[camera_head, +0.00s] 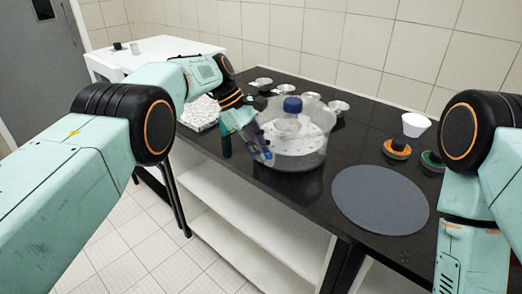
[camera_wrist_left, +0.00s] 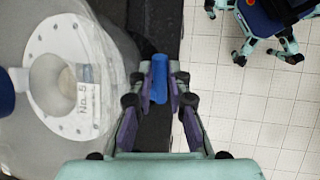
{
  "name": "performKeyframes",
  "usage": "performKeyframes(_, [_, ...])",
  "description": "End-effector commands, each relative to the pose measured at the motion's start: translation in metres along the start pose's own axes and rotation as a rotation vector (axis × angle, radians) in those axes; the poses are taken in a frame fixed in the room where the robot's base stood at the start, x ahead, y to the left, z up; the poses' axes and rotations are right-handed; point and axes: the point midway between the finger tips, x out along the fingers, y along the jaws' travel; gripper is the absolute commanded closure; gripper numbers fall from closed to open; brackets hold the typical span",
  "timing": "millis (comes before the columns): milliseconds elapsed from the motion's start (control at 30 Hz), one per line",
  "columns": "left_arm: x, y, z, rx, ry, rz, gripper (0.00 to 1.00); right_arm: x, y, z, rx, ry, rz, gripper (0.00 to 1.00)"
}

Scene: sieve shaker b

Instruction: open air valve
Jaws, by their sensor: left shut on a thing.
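A clear round vessel (camera_head: 303,150) with a blue cap (camera_head: 292,104) on its lid stands on the black table. In the left wrist view the vessel (camera_wrist_left: 115,80) fills the left side, with a paper label reading "No.5" (camera_wrist_left: 84,110). A blue air valve handle (camera_wrist_left: 159,78) is at the vessel's side, between my left fingertips. My left gripper (camera_head: 264,152) is beside the vessel's near left side; in the left wrist view the left gripper (camera_wrist_left: 159,88) is shut on the blue handle. The handle's joint to the vessel is not clear. My right gripper is out of view.
Several small metal dishes (camera_head: 339,107) stand behind the vessel. A grey round mat (camera_head: 380,199), a white cup (camera_head: 415,125) and orange (camera_head: 397,149) and green (camera_head: 432,160) round items lie to the right. The table's front edge is close to the left gripper.

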Motion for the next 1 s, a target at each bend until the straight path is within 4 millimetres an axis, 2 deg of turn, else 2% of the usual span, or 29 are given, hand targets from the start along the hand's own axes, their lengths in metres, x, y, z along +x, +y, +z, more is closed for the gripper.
performKeyframes(67, [0.001,-0.001,-0.001,-0.001,0.001,-0.003,1.0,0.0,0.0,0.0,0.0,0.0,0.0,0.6])
performKeyframes(100, [0.001,-0.001,-0.001,-0.001,0.001,-0.003,0.8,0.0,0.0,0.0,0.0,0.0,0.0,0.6])
performKeyframes(200, [0.001,-0.001,-0.001,-0.001,0.001,-0.003,0.74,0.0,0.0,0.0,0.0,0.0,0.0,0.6])
performKeyframes(567, [-0.006,0.001,0.003,0.001,0.002,-0.001,0.74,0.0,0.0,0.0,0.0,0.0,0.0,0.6])
performKeyframes(1000, [-0.071,0.014,0.038,0.001,0.001,-0.001,0.74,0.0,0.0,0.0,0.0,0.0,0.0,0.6])
